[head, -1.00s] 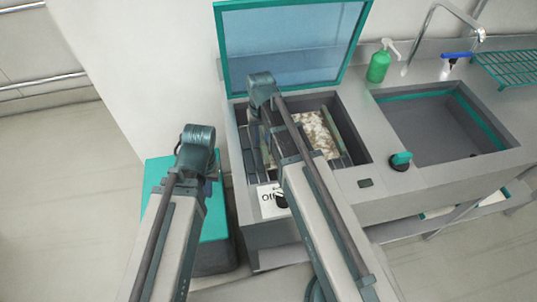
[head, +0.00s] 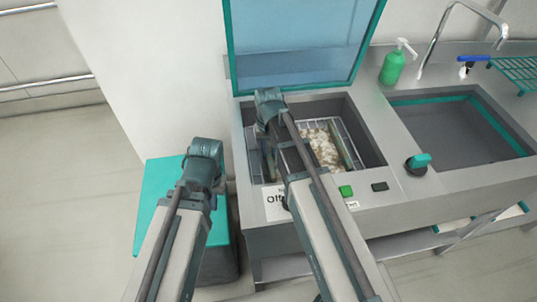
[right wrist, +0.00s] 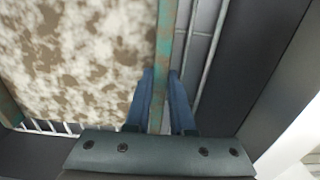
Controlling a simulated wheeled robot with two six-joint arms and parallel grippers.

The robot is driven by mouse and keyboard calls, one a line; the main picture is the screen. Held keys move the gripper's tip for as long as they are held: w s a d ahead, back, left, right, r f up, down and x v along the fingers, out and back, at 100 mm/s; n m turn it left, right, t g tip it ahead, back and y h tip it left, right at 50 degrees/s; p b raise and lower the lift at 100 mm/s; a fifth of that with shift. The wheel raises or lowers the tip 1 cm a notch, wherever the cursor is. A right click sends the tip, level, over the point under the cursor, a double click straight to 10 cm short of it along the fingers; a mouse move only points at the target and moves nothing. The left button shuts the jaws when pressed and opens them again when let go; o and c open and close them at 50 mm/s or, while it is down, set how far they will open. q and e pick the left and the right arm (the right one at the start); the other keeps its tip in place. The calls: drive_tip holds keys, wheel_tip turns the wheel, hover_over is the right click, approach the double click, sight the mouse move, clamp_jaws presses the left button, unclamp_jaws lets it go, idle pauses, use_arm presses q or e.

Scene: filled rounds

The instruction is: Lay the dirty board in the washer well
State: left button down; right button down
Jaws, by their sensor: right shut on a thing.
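The dirty board (head: 325,148), white with brown stains and green side edges, is inside the open washer well (head: 372,150). It also shows in the right wrist view (right wrist: 75,60). My right gripper (right wrist: 160,85) is shut on one green edge of the board, with a blue finger on each side of it. Wire rack bars run close beside and below the board; I cannot tell whether it rests on them. In the head view my right arm covers part of the board. My left gripper (head: 203,165) is outside the washer, its fingers hidden.
The washer's blue, green-framed lid (head: 300,45) stands open behind the well. A green button (head: 346,191) and a dark one (head: 380,186) are on the front ledge. A sink (head: 450,130), knob (head: 418,162) and soap bottle (head: 393,65) are right. A green-topped box (head: 160,200) stands left.

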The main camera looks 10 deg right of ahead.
drive_tip(key=c, duration=1.2)
unclamp_jaws()
drive_tip(key=shift+f, duration=0.15)
drive_tip(key=o, duration=0.4)
drive_tip(key=shift+o, duration=0.2)
drive_tip(key=shift+r, duration=0.2)
wheel_tip(320, 180, up, 12)
drive_tip(key=p, duration=1.2)
drive_tip(key=s+a+n+h, duration=0.1)
drive_tip(key=s+a+n, duration=0.3)
drive_tip(key=s+a, duration=0.4)
drive_tip(key=s, duration=0.7)
drive_tip(key=shift+s, duration=0.25)
